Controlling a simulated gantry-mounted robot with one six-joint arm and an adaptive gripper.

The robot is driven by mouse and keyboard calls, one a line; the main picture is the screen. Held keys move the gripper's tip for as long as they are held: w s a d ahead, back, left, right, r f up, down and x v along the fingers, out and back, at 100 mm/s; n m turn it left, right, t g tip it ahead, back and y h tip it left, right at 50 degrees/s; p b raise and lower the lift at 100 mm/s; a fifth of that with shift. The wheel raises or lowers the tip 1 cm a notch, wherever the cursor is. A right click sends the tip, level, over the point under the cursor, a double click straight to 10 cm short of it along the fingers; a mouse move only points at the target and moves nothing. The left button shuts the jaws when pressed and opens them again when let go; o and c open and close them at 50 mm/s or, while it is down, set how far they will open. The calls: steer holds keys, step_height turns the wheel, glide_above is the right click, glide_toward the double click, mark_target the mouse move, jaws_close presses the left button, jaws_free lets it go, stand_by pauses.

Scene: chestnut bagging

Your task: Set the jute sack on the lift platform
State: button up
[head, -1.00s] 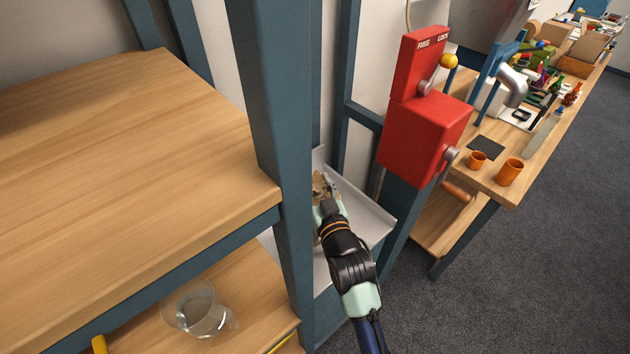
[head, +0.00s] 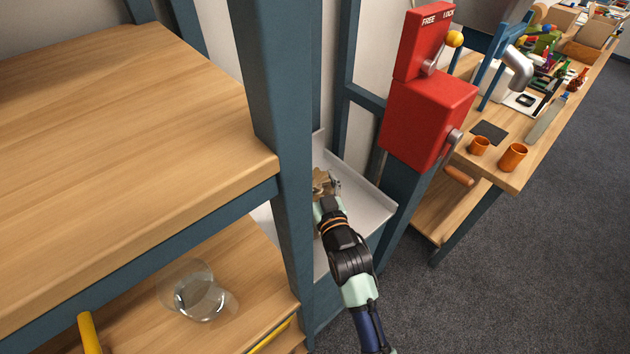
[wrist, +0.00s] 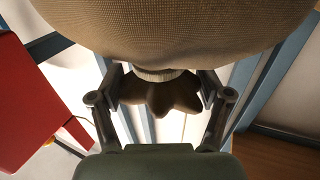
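The jute sack (wrist: 180,30) fills the top of the wrist view as a round, coarse brown bulge. A pale tie (wrist: 160,74) cinches its neck, and its gathered top fans out between my fingers. My gripper (wrist: 161,88) has one finger on each side of this gathered top and appears closed against its edges. In the head view the sack (head: 322,184) is a small brown shape at the end of my arm, partly hidden by the wrist. It is over the pale metal lift platform (head: 372,207); I cannot tell whether it touches it.
A blue post (head: 278,120) and a wooden shelf (head: 130,110) stand left of the platform. A red lever box (head: 428,115) marked FREE and LOCK is to its right. A glass vessel (head: 200,292) is on the lower shelf. Orange cups (head: 513,157) stand on the right-hand bench.

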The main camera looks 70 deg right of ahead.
steer(key=shift+r, duration=0.25)
steer(key=p+v, duration=0.2)
steer(key=v, duration=1)
steer(key=shift+p, duration=0.35)
